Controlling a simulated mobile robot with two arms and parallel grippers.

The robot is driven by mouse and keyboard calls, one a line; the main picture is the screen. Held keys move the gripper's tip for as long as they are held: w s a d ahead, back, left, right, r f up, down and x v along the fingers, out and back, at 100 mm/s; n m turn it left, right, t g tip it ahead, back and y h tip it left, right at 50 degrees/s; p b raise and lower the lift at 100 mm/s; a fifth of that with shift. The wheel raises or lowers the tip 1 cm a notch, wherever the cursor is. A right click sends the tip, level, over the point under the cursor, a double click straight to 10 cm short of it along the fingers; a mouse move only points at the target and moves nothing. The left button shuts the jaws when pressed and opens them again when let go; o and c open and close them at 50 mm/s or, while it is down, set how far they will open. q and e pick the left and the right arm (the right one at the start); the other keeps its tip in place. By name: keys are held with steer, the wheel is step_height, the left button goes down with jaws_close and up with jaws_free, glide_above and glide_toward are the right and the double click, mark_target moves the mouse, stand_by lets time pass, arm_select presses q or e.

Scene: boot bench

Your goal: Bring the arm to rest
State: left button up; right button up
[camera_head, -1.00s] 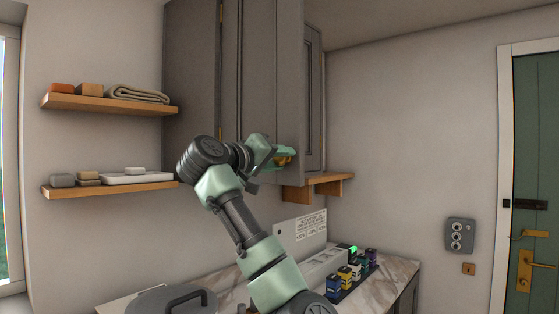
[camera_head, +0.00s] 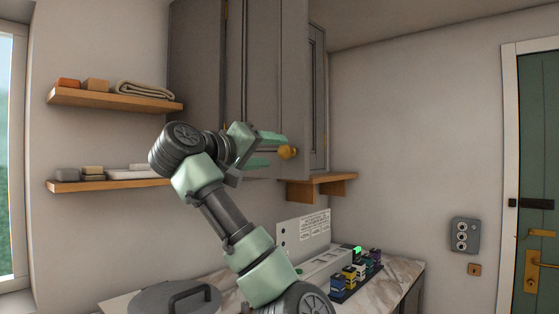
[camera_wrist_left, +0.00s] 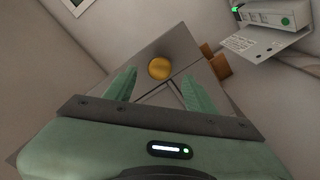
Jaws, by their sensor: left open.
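My left gripper (camera_head: 274,150) is raised in front of the grey wall cabinet (camera_head: 266,60), with its green fingers apart and nothing between them. A round brass knob (camera_head: 288,152) on the cabinet door shows just beyond the fingertips, clear of them. In the left wrist view the open fingers (camera_wrist_left: 160,88) point toward the same knob (camera_wrist_left: 159,68), which sits ahead of the gap between them. The arm rises from the lower middle of the head view. My right gripper is in neither view.
Two wooden shelves (camera_head: 110,101) with a folded towel (camera_head: 145,89) and small blocks hang left. A wooden bracket shelf (camera_head: 318,185) is under the cabinet. Below, a marble counter (camera_head: 398,275) carries a rack of small coloured items (camera_head: 355,273) and a grey lid (camera_head: 165,299). A green door stands right.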

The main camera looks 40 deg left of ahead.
arm_select(q)
steer(key=shift+s+d, duration=0.15)
steer(key=shift+s, duration=0.8)
